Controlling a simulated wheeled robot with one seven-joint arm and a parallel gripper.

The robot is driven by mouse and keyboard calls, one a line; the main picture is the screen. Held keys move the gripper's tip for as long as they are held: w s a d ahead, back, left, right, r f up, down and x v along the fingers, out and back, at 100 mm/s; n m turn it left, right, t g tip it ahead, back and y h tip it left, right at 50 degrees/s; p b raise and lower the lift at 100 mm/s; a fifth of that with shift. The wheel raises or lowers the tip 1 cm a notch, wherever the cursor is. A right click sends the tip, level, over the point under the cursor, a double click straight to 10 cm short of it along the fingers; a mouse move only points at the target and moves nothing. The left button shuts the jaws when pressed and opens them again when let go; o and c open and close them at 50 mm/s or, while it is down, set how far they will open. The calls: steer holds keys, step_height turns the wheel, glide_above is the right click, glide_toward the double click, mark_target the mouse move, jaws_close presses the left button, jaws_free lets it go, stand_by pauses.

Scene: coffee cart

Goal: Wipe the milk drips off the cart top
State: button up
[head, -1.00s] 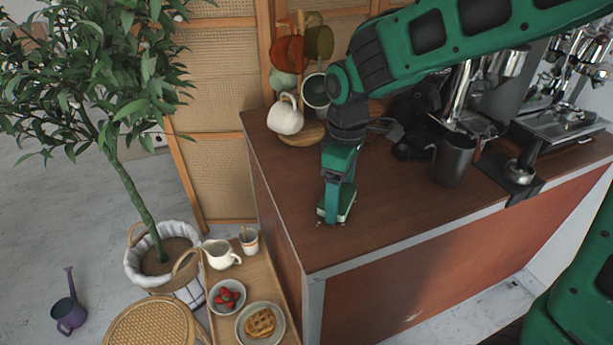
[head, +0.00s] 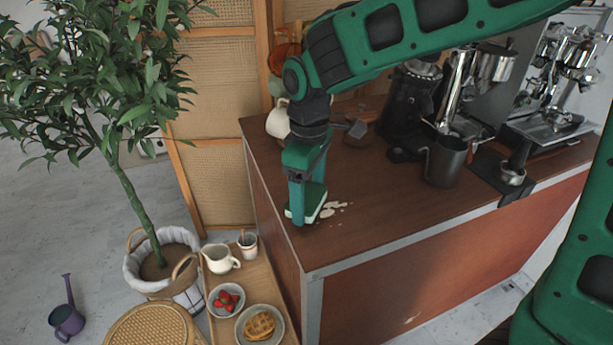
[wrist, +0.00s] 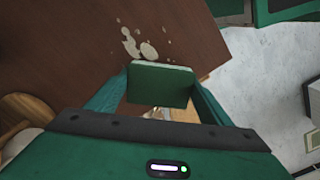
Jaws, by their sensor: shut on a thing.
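My gripper (head: 305,212) is shut on a green sponge (head: 317,199) with a pale lower layer, low at the cart top's left part. In the wrist view the sponge (wrist: 160,84) sits between both fingers. Cream-coloured milk drips (head: 331,209) lie on the brown cart top (head: 390,215), just right of the sponge. The wrist view shows the drips (wrist: 138,43) as several blobs just beyond the sponge, apart from it. I cannot tell whether the sponge touches the wood.
A dark pitcher (head: 446,160), a grinder (head: 411,105) and an espresso machine (head: 555,105) stand at the right and back. A lower tray (head: 252,283) holds dishes left of the cart.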

steer(key=shift+r, duration=2.65)
